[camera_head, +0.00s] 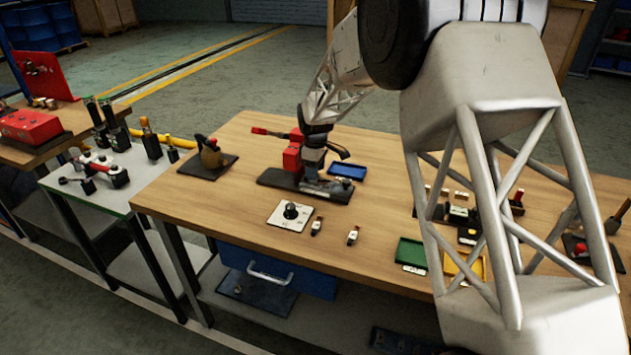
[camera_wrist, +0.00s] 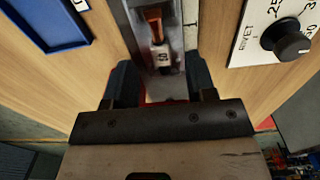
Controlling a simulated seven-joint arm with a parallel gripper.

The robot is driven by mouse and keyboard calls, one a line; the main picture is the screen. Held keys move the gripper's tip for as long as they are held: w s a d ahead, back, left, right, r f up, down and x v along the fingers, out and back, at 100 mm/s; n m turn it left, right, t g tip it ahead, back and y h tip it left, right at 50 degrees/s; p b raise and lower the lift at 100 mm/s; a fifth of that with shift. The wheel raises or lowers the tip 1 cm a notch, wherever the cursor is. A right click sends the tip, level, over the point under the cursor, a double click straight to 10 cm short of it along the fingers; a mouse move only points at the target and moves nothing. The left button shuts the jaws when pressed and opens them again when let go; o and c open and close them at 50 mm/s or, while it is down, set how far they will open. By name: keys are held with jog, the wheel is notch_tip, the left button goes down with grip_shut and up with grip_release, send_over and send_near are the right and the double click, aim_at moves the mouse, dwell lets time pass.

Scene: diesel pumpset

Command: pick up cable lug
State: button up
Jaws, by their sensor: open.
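A cable lug (camera_wrist: 154,22) shows in the wrist view as a copper-brown piece with a pale tag marked with dark figures. It lies on a grey metal bed between two rails, ahead of my fingers. My gripper (camera_wrist: 160,82) is open, with one dark finger on each side of the bed and nothing seen held between them. In the head view my gripper (camera_head: 312,165) is low over the dark base (camera_head: 285,183) beside a red device (camera_head: 293,152). The lug cannot be made out there. Two small tagged pieces (camera_head: 317,226) (camera_head: 352,236) lie on the bench front.
A blue tray (camera_head: 347,171) is right of the base. A white plate with a black knob (camera_head: 290,211) is in front of it. Green (camera_head: 411,252) and yellow (camera_head: 464,268) trays stand at the bench front, right. Bare wood (camera_head: 240,205) is open at the left.

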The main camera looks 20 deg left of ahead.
jog(key=shift+f, duration=1.45)
grip_shut()
jog(key=shift+r, duration=0.15)
jog(key=shift+r, duration=0.5)
jog(key=shift+s+d+r, duration=0.1)
jog(key=shift+s+r, duration=0.05)
jog(key=shift+r, duration=0.45)
jog(key=shift+s+d+r, duration=0.1)
jog(key=shift+s+r, duration=0.05)
jog(key=shift+r, duration=0.45)
jog(key=s+d+r, duration=0.1)
jog(key=s+d, duration=0.7)
jog(key=s, duration=0.5)
jog(key=shift+r, duration=0.2)
